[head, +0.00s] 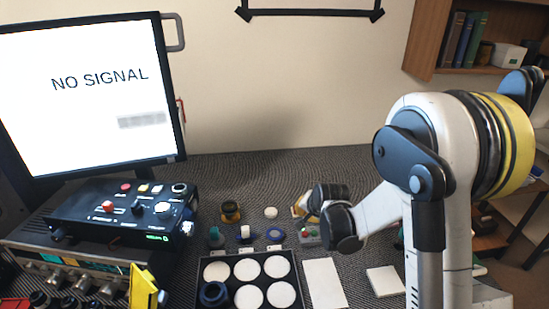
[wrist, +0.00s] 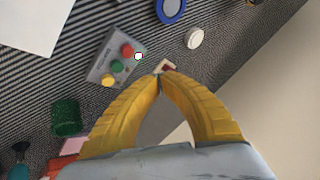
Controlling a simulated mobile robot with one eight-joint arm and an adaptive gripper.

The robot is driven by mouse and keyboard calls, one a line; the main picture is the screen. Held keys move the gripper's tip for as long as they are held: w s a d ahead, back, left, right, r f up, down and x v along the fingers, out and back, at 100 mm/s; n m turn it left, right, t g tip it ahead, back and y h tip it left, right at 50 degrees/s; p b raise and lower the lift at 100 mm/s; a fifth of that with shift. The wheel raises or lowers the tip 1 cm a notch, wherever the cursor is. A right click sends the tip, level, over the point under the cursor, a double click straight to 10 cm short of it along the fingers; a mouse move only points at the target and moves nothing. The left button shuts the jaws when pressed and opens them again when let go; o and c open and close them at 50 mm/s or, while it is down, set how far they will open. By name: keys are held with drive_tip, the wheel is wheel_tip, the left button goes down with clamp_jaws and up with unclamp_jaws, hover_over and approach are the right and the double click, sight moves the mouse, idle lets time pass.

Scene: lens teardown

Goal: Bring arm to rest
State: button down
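My gripper (wrist: 159,76) shows in the wrist view with its two yellow fingers curved together and the tips meeting. Nothing clear is held between them; a small pale and red item (wrist: 166,67) shows just past the tips, and I cannot tell what it is. My arm (head: 400,190) is bent at the right of the head view, with its end over the mat. The gripper itself is mostly hidden behind the wrist there. A small grey box with red, green and yellow buttons (wrist: 116,62) lies left of the fingertips in the wrist view.
A black tray with round white pads (head: 248,256) lies on the dark mat, a dark ring (head: 213,294) in it. Several small lens parts stand behind it. White sheets (head: 324,283) lie to its right. A control box (head: 125,213) and monitor (head: 90,95) stand left. The mat's back is clear.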

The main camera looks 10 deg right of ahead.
drive_tip(key=s+r+n, duration=0.4)
drive_tip(key=s+r, duration=0.9)
drive_tip(key=r, duration=0.1)
drive_tip(key=s+r+n, duration=0.3)
drive_tip(key=s, duration=1.5)
drive_tip(key=shift+d+r+n+h, duration=0.2)
drive_tip(key=shift+n+h, duration=0.2)
drive_tip(key=shift+w, duration=0.1)
